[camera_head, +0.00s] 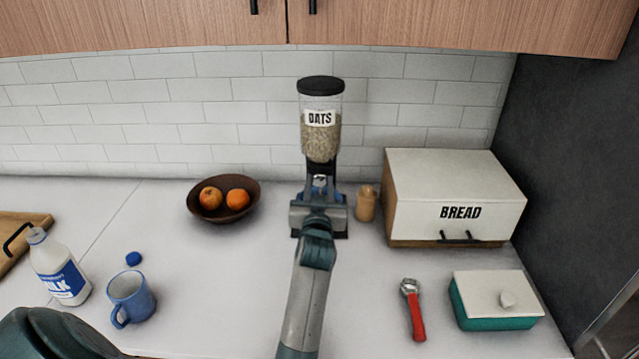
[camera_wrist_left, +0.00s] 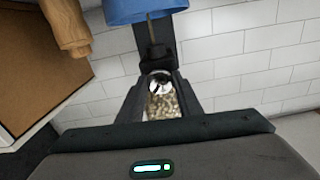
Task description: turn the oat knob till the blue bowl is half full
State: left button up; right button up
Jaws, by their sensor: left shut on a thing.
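The oat dispenser (camera_head: 321,135) stands against the tiled wall, a clear jar of oats with a black lid and an "OATS" label. My left gripper (camera_head: 319,195) is at its front, shut on the oat knob, which shows silvery between the fingers in the left wrist view (camera_wrist_left: 159,83). The blue bowl is mostly hidden behind my gripper in the head view; part of its outside shows at the top of the left wrist view (camera_wrist_left: 145,8). I cannot see how full it is. My right gripper is not in view.
A brown fruit bowl (camera_head: 222,215) is left of the dispenser; a wooden shaker (camera_head: 366,204) and bread box (camera_head: 455,195) are right. A milk bottle (camera_head: 59,268), blue mug (camera_head: 131,298), red-handled tool (camera_head: 414,312) and teal butter dish (camera_head: 496,302) stand nearer.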

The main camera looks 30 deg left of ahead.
pick_arm(q)
jog(key=shift+r+m+p, duration=0.2)
jog(key=shift+m+p, duration=0.35)
jog(key=shift+m, duration=0.55)
jog(key=shift+f+m, duration=0.15)
jog(key=shift+m, duration=0.55)
jog(key=o, duration=1)
jog(key=shift+o, duration=0.2)
jog(key=shift+f, duration=0.1)
